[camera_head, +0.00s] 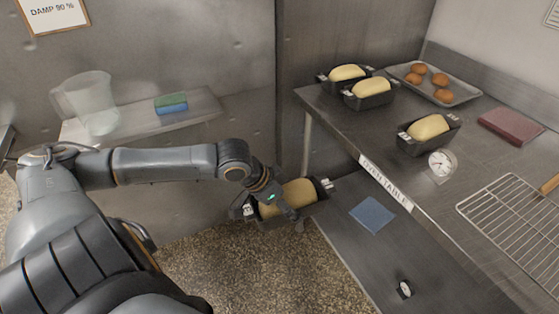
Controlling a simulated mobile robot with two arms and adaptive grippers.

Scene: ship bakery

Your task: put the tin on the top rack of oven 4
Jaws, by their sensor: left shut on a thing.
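A dark loaf tin (318,194) with pale dough (292,195) in it hangs in the air left of the steel table. My left gripper (284,207) is shut on this tin, and its fingers hide part of the tin's near side. The tin looks roughly level, above the speckled floor. My right gripper does not show. No oven or oven rack can be made out in this view.
A lower shelf holds a blue cloth (372,214). A jug (91,104) stands on a wall shelf.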

